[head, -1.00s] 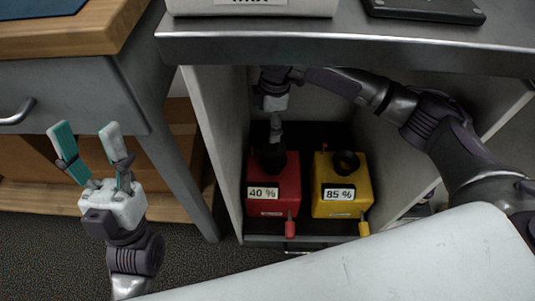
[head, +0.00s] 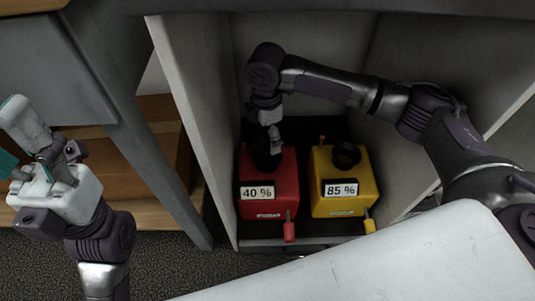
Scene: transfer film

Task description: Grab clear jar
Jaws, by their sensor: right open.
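No clear jar can be made out in the head view. My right gripper (head: 268,146) is inside the open cabinet, pointing down over the dark round opening on top of a red container (head: 270,207) labelled 40 %. Its fingers are hard to see against the dark opening, and no held object shows. My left gripper (head: 17,143) is at the left edge with its fingers apart and nothing visible between them. One of its fingers is partly cut off by the picture edge.
A yellow container (head: 343,203) labelled 85 % stands right beside the red one. The cabinet's side wall (head: 198,110) is close on the left of my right gripper. A wooden shelf (head: 150,160) lies left of the cabinet.

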